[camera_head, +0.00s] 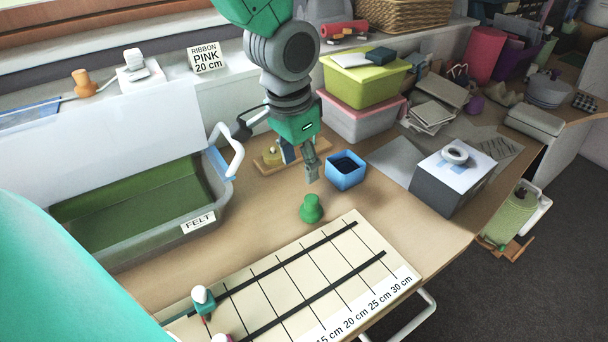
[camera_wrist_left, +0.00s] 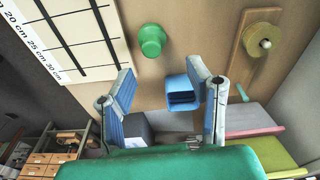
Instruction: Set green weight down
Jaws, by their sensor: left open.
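The green weight (camera_head: 312,208) stands on the wooden table just behind the measuring board (camera_head: 370,245). It also shows in the left wrist view (camera_wrist_left: 152,40), beyond the fingertips and touching nothing of mine. My left gripper (camera_head: 311,172) hangs above the table behind the weight, beside a small blue box (camera_head: 345,170). In the left wrist view the fingers of my left gripper (camera_wrist_left: 160,80) are spread apart with nothing between their tips. My right gripper does not show.
A grey bin labelled FELT (camera_head: 185,235) stands at the left. A dark box with a white roll on top (camera_head: 440,185) stands at the right. Green and pink boxes (camera_head: 365,80) are stacked at the back. A wooden spool stand (camera_wrist_left: 258,40) is near the gripper.

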